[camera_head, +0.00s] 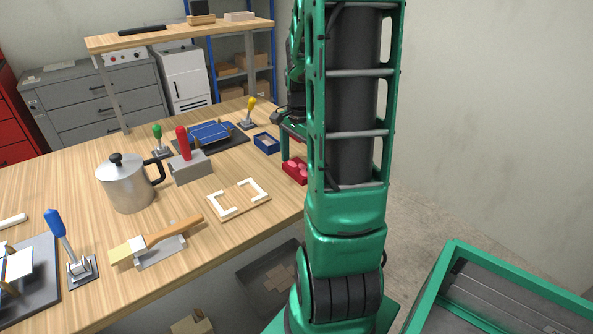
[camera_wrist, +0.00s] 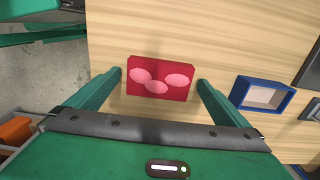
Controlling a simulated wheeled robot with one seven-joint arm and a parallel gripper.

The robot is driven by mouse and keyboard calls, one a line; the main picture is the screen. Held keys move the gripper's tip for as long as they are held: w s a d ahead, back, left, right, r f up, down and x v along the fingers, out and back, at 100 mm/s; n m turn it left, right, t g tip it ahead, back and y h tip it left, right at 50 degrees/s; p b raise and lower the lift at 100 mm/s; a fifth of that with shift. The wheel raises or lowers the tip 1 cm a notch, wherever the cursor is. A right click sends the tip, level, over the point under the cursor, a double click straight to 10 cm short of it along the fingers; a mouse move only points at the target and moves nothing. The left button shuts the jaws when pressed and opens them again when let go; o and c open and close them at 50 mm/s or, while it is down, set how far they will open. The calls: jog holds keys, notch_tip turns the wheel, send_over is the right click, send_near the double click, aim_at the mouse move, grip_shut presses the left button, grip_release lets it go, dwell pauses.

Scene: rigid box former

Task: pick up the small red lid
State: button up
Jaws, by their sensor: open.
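The small red lid (camera_wrist: 160,66) is a rectangular red piece near the table edge, with three pink ovals showing on its face. In the head view it (camera_head: 290,175) lies at the bench's right edge, partly covered by my arm. My gripper (camera_wrist: 158,76) is open and empty in the wrist view. One finger is on each side of the lid, with a gap on both sides. I cannot tell the height of the fingertips above the bench. My arm hides most of the gripper in the head view.
An open blue box (camera_wrist: 263,95) lies right of the lid in the wrist view. On the wooden bench (camera_head: 60,180) are a metal pot (camera_head: 128,187), a white-cornered wooden frame (camera_head: 238,200), a red-handled clamp (camera_head: 187,158) and a brush (camera_head: 165,234). Floor lies beyond the bench edge.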

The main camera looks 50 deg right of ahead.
jog(key=shift+f, duration=0.2)
jog(key=c, duration=1.1)
jog(key=shift+r, duration=0.1)
